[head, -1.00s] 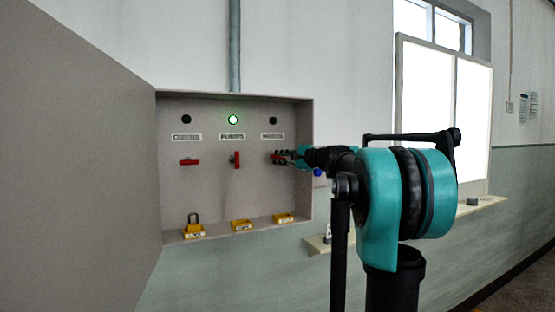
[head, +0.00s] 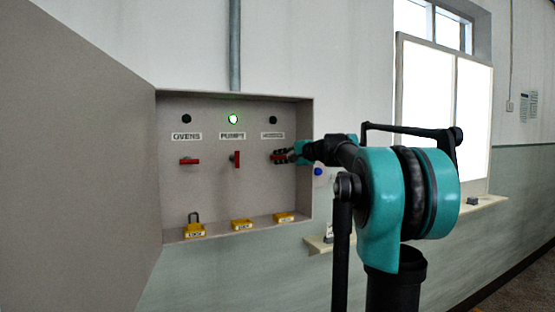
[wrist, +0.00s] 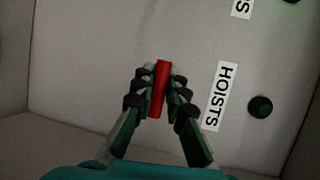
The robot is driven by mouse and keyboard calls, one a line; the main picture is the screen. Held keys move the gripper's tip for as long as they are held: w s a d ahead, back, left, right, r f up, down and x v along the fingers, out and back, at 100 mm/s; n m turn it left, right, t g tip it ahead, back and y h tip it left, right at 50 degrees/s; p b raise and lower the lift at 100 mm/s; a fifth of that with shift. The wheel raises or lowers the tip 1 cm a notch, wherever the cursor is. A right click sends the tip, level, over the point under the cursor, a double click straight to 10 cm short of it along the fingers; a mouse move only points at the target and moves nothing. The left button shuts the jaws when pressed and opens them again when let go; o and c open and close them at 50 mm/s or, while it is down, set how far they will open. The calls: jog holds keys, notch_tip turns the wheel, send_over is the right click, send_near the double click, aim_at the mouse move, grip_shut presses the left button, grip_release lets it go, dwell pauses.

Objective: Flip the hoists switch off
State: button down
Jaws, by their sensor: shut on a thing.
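The hoists switch has a red handle (wrist: 160,88) between my fingers in the wrist view, next to the HOISTS label (wrist: 220,96). My gripper (wrist: 158,92) is shut on this handle, with a finger on each side. The handle runs about parallel to the label's text. In the head view my gripper (head: 286,155) reaches into the right of the panel box and partly hides the red handle (head: 275,158), which looks about level. The hoists lamp (head: 272,119) above it is dark, as it also is in the wrist view (wrist: 260,107).
The ovens switch (head: 189,161) is level under a dark lamp. The pumps switch (head: 236,159) is upright under a lit green lamp (head: 233,119). The open door (head: 80,150) stands at the left.

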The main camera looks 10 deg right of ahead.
jog(key=c, duration=1.5)
grip_release()
jog(key=shift+c, duration=0.2)
jog(key=v, duration=1.2)
